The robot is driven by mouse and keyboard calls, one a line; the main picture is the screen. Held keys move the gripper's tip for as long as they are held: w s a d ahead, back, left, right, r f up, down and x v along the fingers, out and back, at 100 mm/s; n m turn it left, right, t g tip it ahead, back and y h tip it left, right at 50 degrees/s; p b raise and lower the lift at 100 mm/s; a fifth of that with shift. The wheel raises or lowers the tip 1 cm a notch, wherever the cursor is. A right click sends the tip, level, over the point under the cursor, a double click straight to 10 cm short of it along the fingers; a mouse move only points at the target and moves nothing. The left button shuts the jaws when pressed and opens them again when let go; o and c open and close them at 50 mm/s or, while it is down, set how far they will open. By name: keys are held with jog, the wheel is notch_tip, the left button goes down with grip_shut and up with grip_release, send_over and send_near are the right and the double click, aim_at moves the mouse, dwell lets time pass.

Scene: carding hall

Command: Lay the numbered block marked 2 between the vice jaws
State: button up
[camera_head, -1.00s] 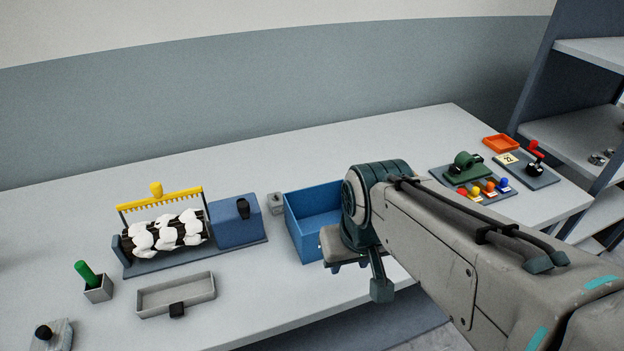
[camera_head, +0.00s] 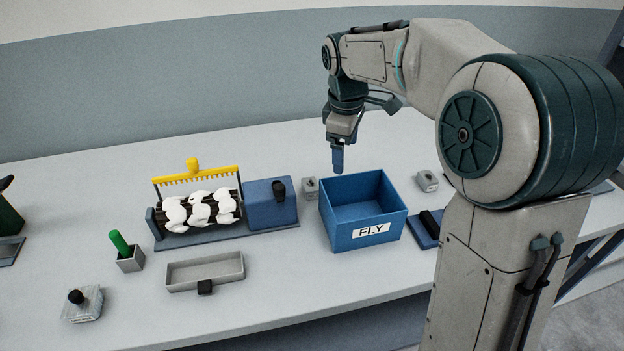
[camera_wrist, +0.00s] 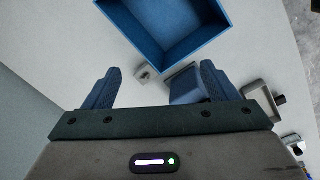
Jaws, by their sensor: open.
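A small grey block (camera_head: 310,187) stands on the bench just left of the blue bin, behind the blue machine housing. It also shows in the wrist view (camera_wrist: 145,74), between the fingers and beyond them; a number on it is too small to read. My gripper (camera_head: 337,168) is open and empty, pointing down above the bench behind the bin's back-left corner. Both fingers show apart in the wrist view (camera_wrist: 161,70). I cannot make out vice jaws for certain. A blue base with a black part (camera_head: 428,228), right of the bin, is partly hidden by my arm.
The open blue bin (camera_head: 345,236) marked FLY stands mid-bench. Left are a carding roller with a yellow comb (camera_head: 195,178), a grey tray (camera_head: 205,273), a green-handled tool in a cup (camera_head: 120,244) and a black-knobbed block (camera_head: 82,303). A grey item (camera_head: 427,181) lies right.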

jog(key=w+a+f+n+g, duration=0.1)
jog(key=w+a+f+n, duration=0.55)
jog(key=w, duration=0.45)
send_over(311, 183)
jog(key=shift+n+y, duration=0.25)
jog(key=shift+y, duration=0.05)
jog(key=f, duration=0.8)
jog(key=shift+w+d+f, duration=0.2)
jog(key=shift+d, duration=0.1)
jog(key=f, duration=0.4)
jog(key=shift+s+a+f, duration=0.3)
jog(key=shift+s+a, duration=0.05)
jog(key=shift+s, duration=0.05)
jog(key=shift+f, duration=0.5)
jog(key=c, duration=1.4)
jog(key=shift+w+r, duration=0.1)
jog(key=shift+r, duration=0.1)
jog(key=shift+c, duration=0.4)
